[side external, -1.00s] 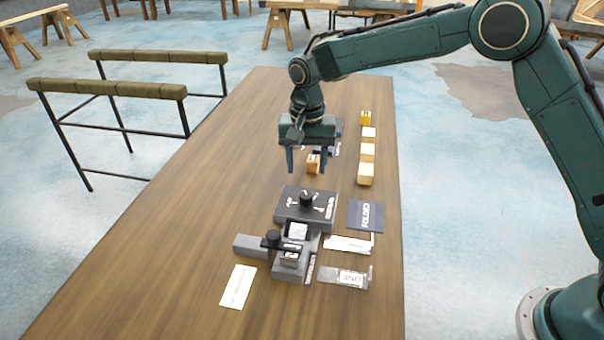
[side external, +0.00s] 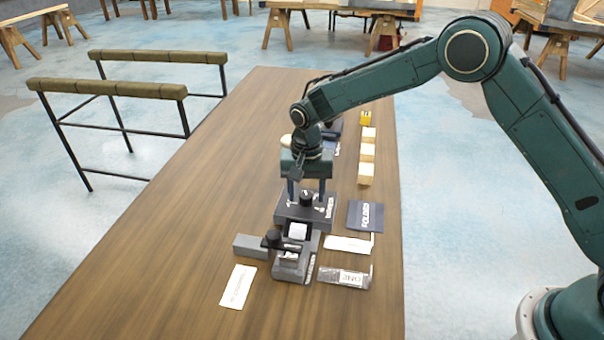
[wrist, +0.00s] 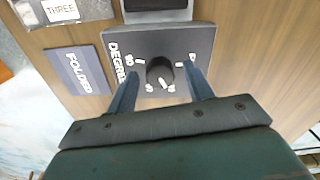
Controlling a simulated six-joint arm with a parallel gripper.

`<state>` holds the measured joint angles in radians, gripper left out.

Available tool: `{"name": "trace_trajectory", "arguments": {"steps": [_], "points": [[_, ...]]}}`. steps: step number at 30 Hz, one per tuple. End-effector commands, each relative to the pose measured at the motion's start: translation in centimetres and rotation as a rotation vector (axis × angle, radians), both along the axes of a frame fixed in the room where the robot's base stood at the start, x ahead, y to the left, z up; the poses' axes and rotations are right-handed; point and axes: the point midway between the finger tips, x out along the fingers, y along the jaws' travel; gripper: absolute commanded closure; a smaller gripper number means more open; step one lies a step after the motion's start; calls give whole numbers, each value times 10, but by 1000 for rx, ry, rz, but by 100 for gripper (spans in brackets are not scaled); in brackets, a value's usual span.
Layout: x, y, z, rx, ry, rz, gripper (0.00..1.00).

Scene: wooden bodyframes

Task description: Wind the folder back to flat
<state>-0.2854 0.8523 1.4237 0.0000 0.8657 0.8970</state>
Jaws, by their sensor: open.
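The folder's dark grey dial box (side external: 320,212) stands on the table, with a round black knob (side external: 306,199) on top. The knob (wrist: 160,72) is near the top centre of the wrist view, with white scale marks around it and the word DEGREES on the left edge. A white line on the knob points toward the lower right. The folder's panel with a pale patch (side external: 298,231) is in front of the box. My gripper (side external: 306,196) is open and points down over the box. Its fingers are on either side of the knob, with a visible gap in the wrist view.
A navy FOLDED card (side external: 365,215) lies right of the box. A grey clamp with a black knob (side external: 273,238) and a grey block (side external: 251,246) stand in front. Pale strips (side external: 348,243) and a white card (side external: 238,286) lie nearby. Wooden blocks (side external: 366,172) line the back right. The left of the table is clear.

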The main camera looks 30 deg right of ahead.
Motion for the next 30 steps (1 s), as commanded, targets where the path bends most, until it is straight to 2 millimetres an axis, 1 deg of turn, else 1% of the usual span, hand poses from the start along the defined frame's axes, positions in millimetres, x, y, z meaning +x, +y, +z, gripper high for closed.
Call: {"name": "trace_trajectory", "arguments": {"steps": [1,7,8,14,20,26,30], "points": [[0,0,0,0,0,0,52],[0,0,0,0,0,0,92],[0,0,0,0,0,0,93],[0,0,0,0,0,6,93],[0,0,1,0,0,49,93],[0,0,1,0,0,148,93],[0,0,1,0,0,251,93]]}}
